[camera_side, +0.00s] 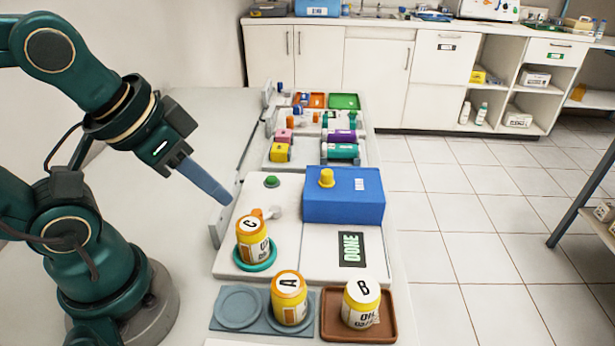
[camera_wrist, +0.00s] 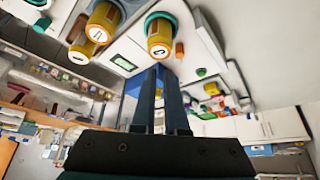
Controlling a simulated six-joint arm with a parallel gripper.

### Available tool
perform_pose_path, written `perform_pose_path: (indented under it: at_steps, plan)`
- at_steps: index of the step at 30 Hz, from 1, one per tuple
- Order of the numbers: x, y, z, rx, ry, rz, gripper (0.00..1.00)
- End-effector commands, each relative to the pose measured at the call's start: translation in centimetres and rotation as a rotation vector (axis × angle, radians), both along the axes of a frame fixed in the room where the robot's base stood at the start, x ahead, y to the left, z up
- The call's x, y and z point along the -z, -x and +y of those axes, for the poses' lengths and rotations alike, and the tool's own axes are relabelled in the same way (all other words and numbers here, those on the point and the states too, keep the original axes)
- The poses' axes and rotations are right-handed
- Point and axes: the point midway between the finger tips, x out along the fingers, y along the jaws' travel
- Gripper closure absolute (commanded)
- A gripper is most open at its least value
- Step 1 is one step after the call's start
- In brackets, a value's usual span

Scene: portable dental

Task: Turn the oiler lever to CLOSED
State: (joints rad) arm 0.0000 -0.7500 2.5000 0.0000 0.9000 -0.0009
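An orange lever-like part (camera_side: 257,213) with a grey piece (camera_side: 275,212) sits on the white station behind bottle C (camera_side: 253,240). I take it for the oiler lever; its markings are too small to read. It also shows as a small orange part in the wrist view (camera_wrist: 179,50), beside bottle C. Bottle C stands upright in a teal ring (camera_side: 255,262). My gripper (camera_side: 228,199) is in the air left of the orange part, slanting down and touching nothing. In the wrist view its two long fingers (camera_wrist: 161,72) have a narrow gap and hold nothing.
A green button (camera_side: 272,181) and a blue box (camera_side: 345,203) with a yellow knob (camera_side: 326,177) are close by. Bottles A (camera_side: 289,298) and B (camera_side: 361,303) stand in front. A DONE sign (camera_side: 352,249) lies right. Coloured items fill the bench behind.

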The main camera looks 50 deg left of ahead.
Motion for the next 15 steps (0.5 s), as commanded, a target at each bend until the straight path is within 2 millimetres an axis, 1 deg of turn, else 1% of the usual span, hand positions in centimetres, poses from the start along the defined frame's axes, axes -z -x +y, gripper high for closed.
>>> perform_pose_path:
  at_steps: [1,2,3,5,9,15]
  plan:
    - [0.0,0.0,0.0,-0.007,0.004,0.000,0.66]
    - [0.0,0.0,0.0,-0.015,0.008,0.001,0.54]
    - [0.0,0.0,0.0,-0.032,0.017,0.002,0.45]
    - [-0.3,-0.1,0.0,-0.071,0.038,-0.004,0.45]
    - [-1.1,-1.3,0.2,-0.221,0.110,0.018,0.45]
    - [-0.9,-3.6,1.0,-0.453,0.188,0.115,0.45]
